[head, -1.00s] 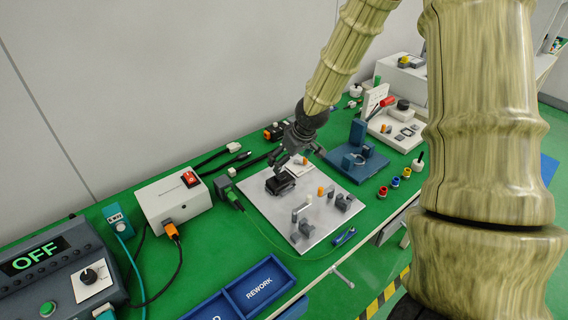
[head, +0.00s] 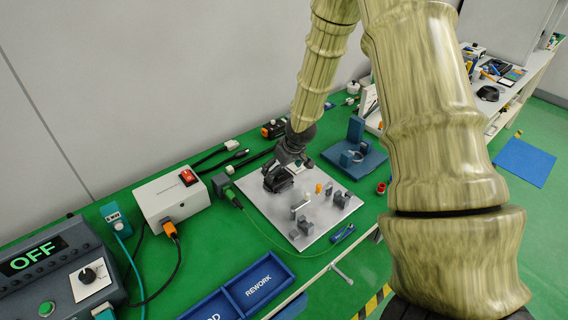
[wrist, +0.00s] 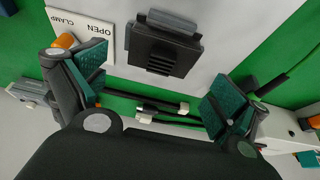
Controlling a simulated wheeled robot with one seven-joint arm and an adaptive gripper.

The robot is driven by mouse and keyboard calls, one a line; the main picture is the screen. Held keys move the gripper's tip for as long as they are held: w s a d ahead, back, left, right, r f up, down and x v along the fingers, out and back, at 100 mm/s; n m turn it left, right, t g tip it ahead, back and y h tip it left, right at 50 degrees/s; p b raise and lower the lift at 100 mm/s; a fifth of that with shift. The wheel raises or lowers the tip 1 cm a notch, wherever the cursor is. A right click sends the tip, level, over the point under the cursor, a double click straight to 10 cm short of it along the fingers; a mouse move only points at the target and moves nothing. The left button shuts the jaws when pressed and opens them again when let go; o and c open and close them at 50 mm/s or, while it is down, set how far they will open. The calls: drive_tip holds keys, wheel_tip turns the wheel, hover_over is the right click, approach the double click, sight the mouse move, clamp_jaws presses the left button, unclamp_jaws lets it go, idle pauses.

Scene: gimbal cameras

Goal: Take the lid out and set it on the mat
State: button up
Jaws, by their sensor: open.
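A black slotted block (wrist: 165,50), which looks like the lid, sits on the pale grey plate (wrist: 215,45) ahead of my gripper in the wrist view. In the head view the black part (head: 277,180) is on the light grey plate (head: 318,238), just below my gripper (head: 287,163) and partly hidden by it. My gripper (wrist: 160,88) is open, its teal-padded fingers wide apart with nothing between the pads. I cannot tell whether the block is seated in a holder. The mat is unclear; a blue square (head: 525,160) lies on the floor at right.
A white sign reading OPEN CLAMP (wrist: 80,28) is close to the left finger. Small grey blocks (head: 303,226) and an orange peg (head: 318,188) stand on the plate. A white switch box (head: 172,197) and blue REWORK tray (head: 258,284) are nearby.

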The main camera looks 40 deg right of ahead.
sight(279, 174)
drive_tip(key=shift+x, duration=1.65)
drive_tip(key=c, duration=0.9)
drive_tip(key=shift+s, duration=0.1)
drive_tip(key=shift+r+p, duration=1.2)
drive_tip(key=shift+p, duration=0.15)
